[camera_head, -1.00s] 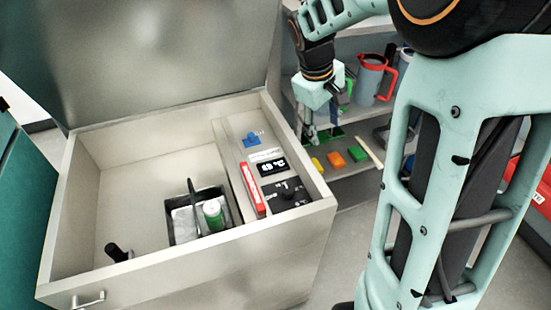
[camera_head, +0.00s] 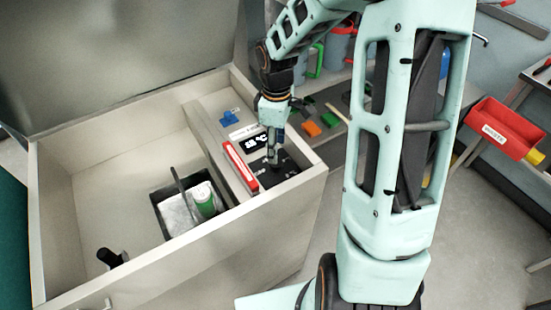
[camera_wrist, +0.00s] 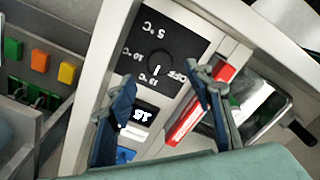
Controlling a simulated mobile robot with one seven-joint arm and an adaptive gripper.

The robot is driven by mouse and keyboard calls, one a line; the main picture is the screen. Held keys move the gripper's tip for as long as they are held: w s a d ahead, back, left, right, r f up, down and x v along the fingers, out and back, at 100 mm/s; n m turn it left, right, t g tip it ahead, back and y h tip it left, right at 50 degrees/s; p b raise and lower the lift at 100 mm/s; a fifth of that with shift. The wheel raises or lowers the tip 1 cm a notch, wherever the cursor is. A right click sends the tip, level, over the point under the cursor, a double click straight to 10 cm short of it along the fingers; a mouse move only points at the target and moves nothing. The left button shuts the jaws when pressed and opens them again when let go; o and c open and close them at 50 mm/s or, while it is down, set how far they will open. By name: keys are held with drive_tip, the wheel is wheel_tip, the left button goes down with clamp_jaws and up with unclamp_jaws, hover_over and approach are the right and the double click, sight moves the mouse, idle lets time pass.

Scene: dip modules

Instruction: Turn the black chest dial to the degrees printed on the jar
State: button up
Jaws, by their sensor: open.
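The black dial (camera_wrist: 160,62) sits on a black panel (camera_wrist: 182,30) marked OFF, 5 °C, 10 °C and 15 °C, upside down in the wrist view. Its white mark points toward the display side, near the 10 and 15 marks. In the head view my gripper largely covers the dial. My gripper (camera_head: 273,148) is open above the panel; in the wrist view its fingers (camera_wrist: 166,84) are apart with nothing between them. The display (camera_head: 255,143) seems to read about 15 °C. The green and white jar (camera_head: 205,200) stands in a dark bin; its print is unreadable.
The open chest (camera_head: 310,172) has a divider left of the panel. A red and white strip (camera_head: 241,166) and a blue piece (camera_head: 230,117) lie beside the controls. A black-handled object (camera_head: 110,257) is front left.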

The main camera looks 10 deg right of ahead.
sight(276, 166)
wheel_tip(276, 166, down, 6)
drive_tip(key=shift+f, duration=0.1)
drive_tip(key=shift+c, duration=0.3)
drive_tip(key=c, duration=1.1)
drive_tip(key=shift+m, duration=0.3)
drive_tip(key=shift+a+f+m+b, duration=0.1)
drive_tip(key=shift+m+b, duration=0.75)
drive_tip(key=shift+m, duration=0.35)
drive_tip(key=m+b, duration=0.2)
drive_tip(key=m, duration=0.2)
drive_tip(key=shift+w, duration=0.1)
drive_tip(key=m+b, duration=0.2)
drive_tip(key=m, duration=0.4)
drive_tip(key=shift+m, duration=0.4)
